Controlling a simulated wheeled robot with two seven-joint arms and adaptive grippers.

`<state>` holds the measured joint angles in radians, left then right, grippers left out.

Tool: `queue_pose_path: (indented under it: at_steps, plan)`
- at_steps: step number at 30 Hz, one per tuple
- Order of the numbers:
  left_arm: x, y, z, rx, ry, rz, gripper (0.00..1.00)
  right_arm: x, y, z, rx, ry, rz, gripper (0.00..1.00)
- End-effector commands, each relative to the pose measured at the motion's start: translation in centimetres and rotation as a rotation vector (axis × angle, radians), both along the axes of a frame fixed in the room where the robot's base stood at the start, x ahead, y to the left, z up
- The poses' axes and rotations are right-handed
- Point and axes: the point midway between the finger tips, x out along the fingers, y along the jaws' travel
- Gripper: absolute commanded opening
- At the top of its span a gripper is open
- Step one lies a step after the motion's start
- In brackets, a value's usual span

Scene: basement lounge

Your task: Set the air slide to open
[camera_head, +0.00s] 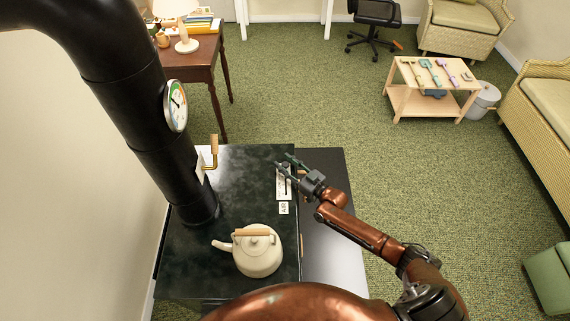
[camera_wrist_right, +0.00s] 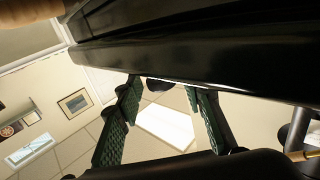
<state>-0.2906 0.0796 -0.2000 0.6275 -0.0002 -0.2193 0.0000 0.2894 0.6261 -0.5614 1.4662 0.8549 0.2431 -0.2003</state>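The air slide (camera_head: 283,182) is a pale plate with dark markings on the stove's black top, near its right edge. A white "AIR" label (camera_head: 284,208) sits just below it in the head view. My right gripper (camera_head: 287,162) is at the upper end of this plate and partly covers it. In the right wrist view its two green-padded fingers (camera_wrist_right: 163,92) are apart. A small dark rounded piece (camera_wrist_right: 159,85) shows between the fingertips; I cannot tell whether they touch it. The slide's setting is unclear. My left gripper is out of view.
The black stove (camera_head: 230,170) carries a cream kettle (camera_head: 258,253), and a thick black flue pipe (camera_head: 130,95) with a round gauge (camera_head: 176,106) rises at left. Open carpet (camera_head: 300,80) lies beyond.

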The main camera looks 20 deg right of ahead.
Motion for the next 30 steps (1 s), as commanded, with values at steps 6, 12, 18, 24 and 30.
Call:
queue_pose_path:
  at_steps: [6, 12, 18, 24, 30]
  plan:
    - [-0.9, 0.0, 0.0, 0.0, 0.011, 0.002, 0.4, 0.0, 0.1, 0.0, 0.0, 0.0, 0.001, 0.4]
    - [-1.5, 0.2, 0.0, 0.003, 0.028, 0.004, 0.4, -0.7, -0.2, -0.1, -0.001, 0.002, 0.001, 0.4]
    - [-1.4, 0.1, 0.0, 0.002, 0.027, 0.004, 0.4, -3.8, -1.6, -0.2, -0.001, 0.004, 0.001, 0.4]
    - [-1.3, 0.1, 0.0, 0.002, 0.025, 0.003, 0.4, -7.6, -3.3, 0.0, -0.003, 0.001, 0.001, 0.4]
    - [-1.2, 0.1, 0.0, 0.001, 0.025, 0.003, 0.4, -10.2, -4.5, 0.1, -0.002, 0.0, 0.001, 0.4]
